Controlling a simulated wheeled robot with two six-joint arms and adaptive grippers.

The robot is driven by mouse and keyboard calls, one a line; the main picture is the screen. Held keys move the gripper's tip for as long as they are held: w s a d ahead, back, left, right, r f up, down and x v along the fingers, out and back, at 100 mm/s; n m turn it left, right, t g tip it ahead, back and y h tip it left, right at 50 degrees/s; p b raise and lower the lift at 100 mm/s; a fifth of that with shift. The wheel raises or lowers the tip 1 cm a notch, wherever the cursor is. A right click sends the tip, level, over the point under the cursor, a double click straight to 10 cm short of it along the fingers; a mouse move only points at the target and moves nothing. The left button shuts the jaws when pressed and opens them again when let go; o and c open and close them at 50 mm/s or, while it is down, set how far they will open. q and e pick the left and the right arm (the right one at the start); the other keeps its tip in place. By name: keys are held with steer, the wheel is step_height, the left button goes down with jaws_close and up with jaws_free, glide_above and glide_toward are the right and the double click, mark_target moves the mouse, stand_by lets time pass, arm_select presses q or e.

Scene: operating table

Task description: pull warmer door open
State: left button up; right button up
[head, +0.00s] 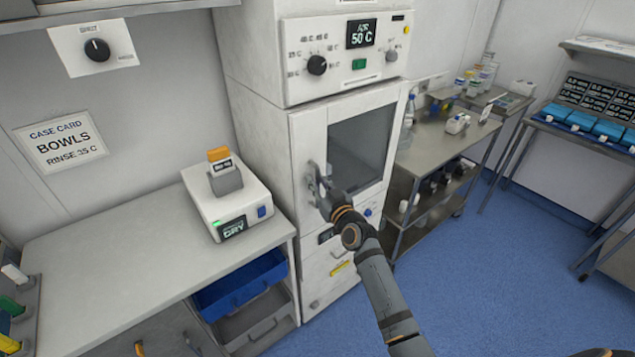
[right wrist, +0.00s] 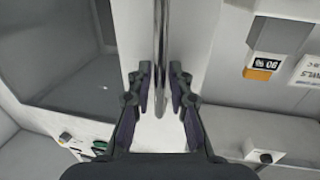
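The warmer is a tall white cabinet with a door (head: 303,139) that has a white frame and a dark window (head: 360,145). The door looks shut against the cabinet. Its handle is an upright metal bar on the door's left side, largely hidden by my gripper in the head view. In the right wrist view the bar (right wrist: 160,45) runs down between the two fingers. My right gripper (head: 319,186) is at the handle. In the right wrist view it (right wrist: 161,82) is open, one finger on each side of the bar, with gaps visible. My left gripper is not in view.
A control panel (head: 335,85) reading 50 C sits above the door. Left of the warmer, a counter (head: 110,260) carries a small white device (head: 227,205), with a blue drawer (head: 240,285) below. A steel cart (head: 440,150) with bottles stands to the right. Blue floor in front is clear.

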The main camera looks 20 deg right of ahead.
jaws_close()
stand_by(0.5)
